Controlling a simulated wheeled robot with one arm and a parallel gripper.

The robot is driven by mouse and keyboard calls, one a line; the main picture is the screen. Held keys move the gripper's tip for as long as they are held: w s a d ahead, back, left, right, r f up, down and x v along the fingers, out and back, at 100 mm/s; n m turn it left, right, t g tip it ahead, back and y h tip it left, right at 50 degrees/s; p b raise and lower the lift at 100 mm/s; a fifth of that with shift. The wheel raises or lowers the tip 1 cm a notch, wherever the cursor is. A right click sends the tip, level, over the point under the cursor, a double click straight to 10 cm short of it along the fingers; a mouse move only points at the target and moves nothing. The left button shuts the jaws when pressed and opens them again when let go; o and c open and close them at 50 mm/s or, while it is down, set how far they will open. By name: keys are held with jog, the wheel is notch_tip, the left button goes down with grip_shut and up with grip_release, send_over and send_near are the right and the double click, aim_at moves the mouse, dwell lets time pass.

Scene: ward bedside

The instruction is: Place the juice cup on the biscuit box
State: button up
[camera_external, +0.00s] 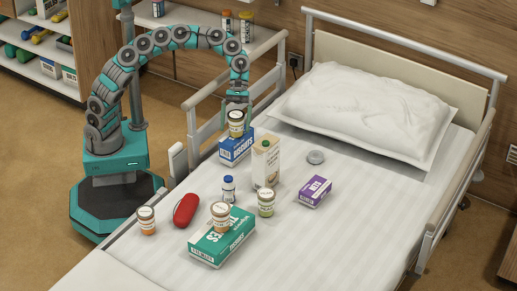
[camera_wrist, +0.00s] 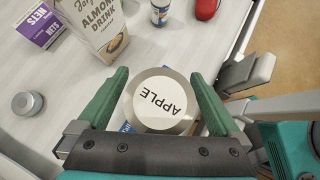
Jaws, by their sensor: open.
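The juice cup (camera_external: 236,125), with a pale lid reading APPLE in the wrist view (camera_wrist: 160,102), appears to stand upright on the blue biscuit box (camera_external: 236,150). The box lies on the bed close to the rail; only small blue bits of it (camera_wrist: 127,128) show beneath the cup in the wrist view. My gripper (camera_external: 236,106) is right above the cup, pointing down. In the wrist view its green fingers (camera_wrist: 160,78) are open, one on each side of the lid, with a small gap visible.
An almond drink carton (camera_external: 266,165) stands close to the right of the biscuit box. A blue-capped bottle (camera_external: 229,190), red case (camera_external: 185,210), purple box (camera_external: 314,192), grey tin (camera_external: 316,157), and green box (camera_external: 225,243) with a jar on it lie nearer. The bed rail (camera_external: 205,125) is close left.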

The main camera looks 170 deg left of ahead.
jog(key=v, duration=0.8)
jog(key=shift+w, duration=0.1)
jog(key=shift+v, duration=2.15)
